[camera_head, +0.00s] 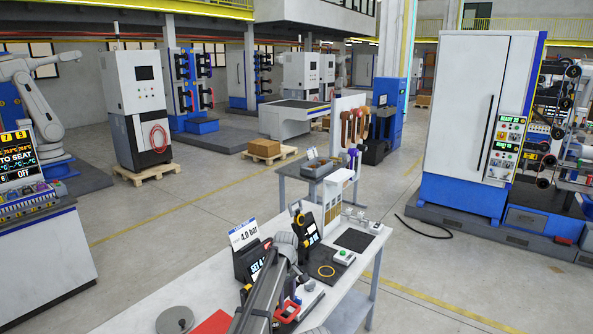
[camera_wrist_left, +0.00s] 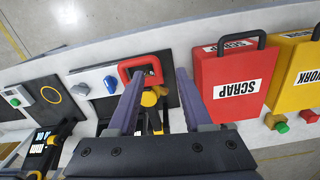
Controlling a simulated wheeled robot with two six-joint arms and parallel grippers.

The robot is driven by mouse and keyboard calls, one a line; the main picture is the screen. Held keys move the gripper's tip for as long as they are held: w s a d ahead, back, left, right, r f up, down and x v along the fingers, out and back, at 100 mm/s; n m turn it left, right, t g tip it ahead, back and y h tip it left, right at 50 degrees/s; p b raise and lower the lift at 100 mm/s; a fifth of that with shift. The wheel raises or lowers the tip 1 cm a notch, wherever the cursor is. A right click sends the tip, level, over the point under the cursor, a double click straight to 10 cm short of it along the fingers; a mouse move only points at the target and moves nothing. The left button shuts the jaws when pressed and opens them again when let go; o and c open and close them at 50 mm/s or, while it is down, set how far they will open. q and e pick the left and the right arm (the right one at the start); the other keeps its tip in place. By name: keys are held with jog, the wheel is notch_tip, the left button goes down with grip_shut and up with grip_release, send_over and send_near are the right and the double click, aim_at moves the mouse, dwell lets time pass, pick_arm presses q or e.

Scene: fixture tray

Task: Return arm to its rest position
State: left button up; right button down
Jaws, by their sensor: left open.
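My left gripper (camera_wrist_left: 161,74) is open in the left wrist view, with its two grey-purple fingers spread above the bench. No object shows held between them. A red-framed fixture part (camera_wrist_left: 140,68) with a dark stem and a yellow knob lies below and between the fingertips; I cannot tell whether they touch it. In the head view my grey left arm reaches over the bench (camera_head: 150,305) from the bottom, beside the red frame (camera_head: 288,311); the fingers are hard to make out there. My right gripper is in neither view.
A red SCRAP bin (camera_wrist_left: 234,85) and a yellow bin (camera_wrist_left: 296,75) stand right of the fingers. A grey part (camera_wrist_left: 83,89), a blue knob (camera_wrist_left: 110,84) and a yellow ring (camera_wrist_left: 52,93) are left. A 4.0 bar sign (camera_head: 243,235) stands near the arm.

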pick_arm(q)
jog(key=s+a+m, duration=0.3)
jog(key=s+a, duration=0.2)
jog(key=s, duration=0.5)
jog(key=s+a+m, duration=0.3)
jog(key=s+a, duration=0.1)
jog(key=s, duration=0.6)
jog(key=s+a+m, duration=0.3)
jog(key=s+a, duration=0.2)
jog(key=s, duration=0.6)
jog(key=s+d+f+m+y+b, duration=0.1)
jog(key=s+d+f+m+b, duration=0.3)
jog(key=d+f+b, duration=0.7)
notch_tip(320, 180, down, 4)
jog(key=s+b, duration=0.1)
jog(key=b, duration=0.3)
jog(key=shift+r, duration=0.25)
jog(key=shift+d, duration=0.1)
